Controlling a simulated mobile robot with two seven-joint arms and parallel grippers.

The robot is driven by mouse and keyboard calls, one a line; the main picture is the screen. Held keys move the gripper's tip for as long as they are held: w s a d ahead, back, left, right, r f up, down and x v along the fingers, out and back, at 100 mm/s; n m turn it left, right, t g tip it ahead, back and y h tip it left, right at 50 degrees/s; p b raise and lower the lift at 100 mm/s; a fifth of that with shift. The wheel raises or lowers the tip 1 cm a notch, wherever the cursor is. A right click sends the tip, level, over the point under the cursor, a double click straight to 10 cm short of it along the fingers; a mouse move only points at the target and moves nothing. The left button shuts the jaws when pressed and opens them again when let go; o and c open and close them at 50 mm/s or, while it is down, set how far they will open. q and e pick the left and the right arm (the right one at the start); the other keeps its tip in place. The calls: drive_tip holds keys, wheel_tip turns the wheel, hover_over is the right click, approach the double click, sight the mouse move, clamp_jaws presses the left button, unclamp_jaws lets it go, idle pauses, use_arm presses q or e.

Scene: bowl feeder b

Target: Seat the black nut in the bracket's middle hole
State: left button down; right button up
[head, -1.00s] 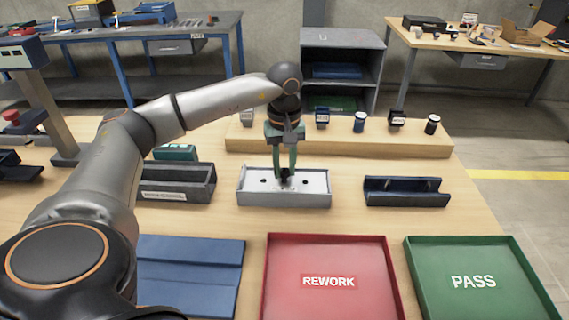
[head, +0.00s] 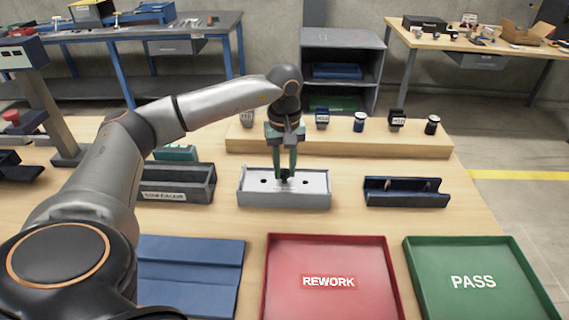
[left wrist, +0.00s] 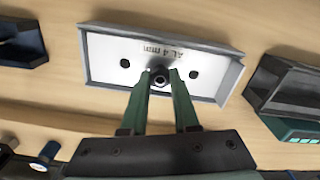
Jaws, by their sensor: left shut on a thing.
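The grey bracket (head: 283,200) is a shallow tray-like part on the wooden table, with a pale plate. Two dark holes show on it, one to each side of the middle; it also shows in the left wrist view (left wrist: 105,50). My left gripper (head: 285,177) points down over its middle, shut on the black nut (left wrist: 161,81). In the left wrist view the nut sits between the green fingertips (left wrist: 162,77), over the middle of the plate. The middle hole is hidden. I cannot tell how deep the nut sits. My right gripper is not in view.
A wooden block (head: 340,141) with several small labelled parts stands behind the bracket. A dark bin (head: 178,185) is left, a dark blue channel (head: 406,192) right. In front are a blue mat (head: 190,270), a red REWORK tray (head: 328,240) and a green PASS tray (head: 462,242).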

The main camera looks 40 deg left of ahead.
use_arm(q)
drive_tip(key=shift+f+b, duration=0.45)
drive_tip(key=shift+f, duration=0.25)
drive_tip(key=c, duration=0.6)
unclamp_jaws()
wheel_tip(320, 180, up, 13)
drive_tip(key=shift+f, duration=0.2)
